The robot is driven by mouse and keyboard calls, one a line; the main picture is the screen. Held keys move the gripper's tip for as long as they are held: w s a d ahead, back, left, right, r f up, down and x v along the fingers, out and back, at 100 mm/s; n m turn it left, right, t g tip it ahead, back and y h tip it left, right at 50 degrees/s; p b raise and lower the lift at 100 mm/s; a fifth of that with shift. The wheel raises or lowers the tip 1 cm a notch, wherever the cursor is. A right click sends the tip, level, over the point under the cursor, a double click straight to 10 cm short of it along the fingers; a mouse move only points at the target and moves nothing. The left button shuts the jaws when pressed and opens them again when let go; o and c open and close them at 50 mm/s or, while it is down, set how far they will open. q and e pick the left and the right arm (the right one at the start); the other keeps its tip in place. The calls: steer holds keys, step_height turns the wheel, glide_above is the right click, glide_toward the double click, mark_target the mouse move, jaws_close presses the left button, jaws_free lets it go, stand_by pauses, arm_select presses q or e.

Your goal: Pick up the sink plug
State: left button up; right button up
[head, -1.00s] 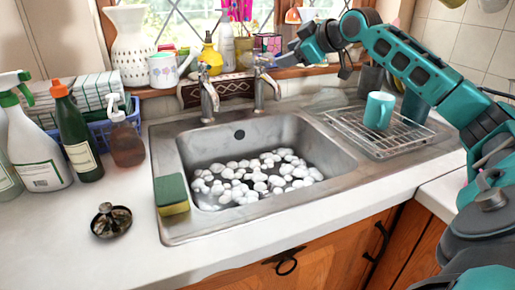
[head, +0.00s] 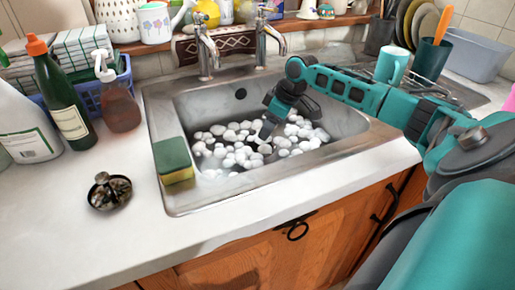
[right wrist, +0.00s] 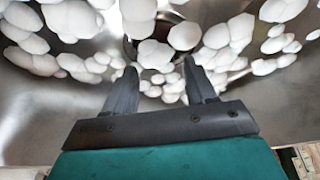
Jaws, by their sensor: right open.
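My right gripper (head: 268,132) is inside the metal sink basin (head: 335,118), pointing down just above or among white foam clumps (head: 238,155). Beyond the fingertips, a round metal fitting (right wrist: 150,30) at the drain shows partly behind foam. I cannot tell whether a plug sits in it. A round dark metal piece with a knob (head: 108,190), like a strainer or plug, lies on the counter left of the sink. My left gripper is not in view.
A green and yellow sponge (head: 173,160) sits on the sink's left rim. Two taps (head: 262,40) stand behind the basin. Bottles (head: 65,105) stand at left; a teal mug (head: 391,65) is on the right drainer. The counter in front of the sponge is clear.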

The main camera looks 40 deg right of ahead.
mark_target(259, 141)
steer(key=b+x, duration=0.1)
steer(key=x, duration=0.5)
steer(key=shift+w+a, duration=0.15)
steer(key=shift+w, duration=0.05)
steer(key=shift+r, duration=0.1)
jaws_close()
